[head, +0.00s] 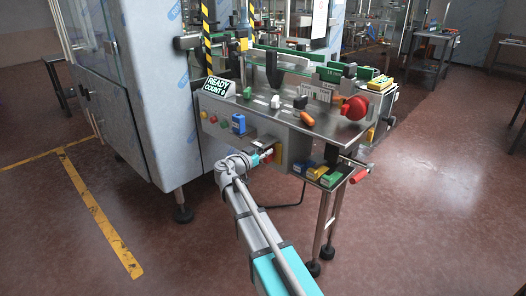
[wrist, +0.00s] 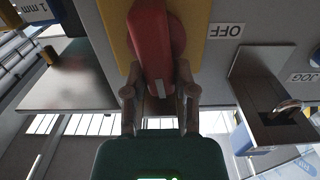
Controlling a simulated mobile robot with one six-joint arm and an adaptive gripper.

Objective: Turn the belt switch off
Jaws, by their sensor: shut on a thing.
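The belt switch is a red rotary handle (wrist: 152,45) on a yellow plate (wrist: 196,22). In the wrist view the handle runs roughly up and down the picture, and a white OFF label (wrist: 225,31) sits to its right. My gripper (wrist: 158,88) has one finger on each side of the handle and is shut on it. In the head view my gripper (head: 266,157) reaches the front panel of the machine, beside the yellow plate (head: 278,153). The red handle is mostly hidden there by the gripper.
A hooded JOG control (wrist: 275,100) sits right of the switch in the wrist view. In the head view, a blue box (head: 239,124) and small buttons (head: 213,119) are on the panel. Coloured boxes (head: 329,177) lie on a low shelf at right. The floor in front is clear.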

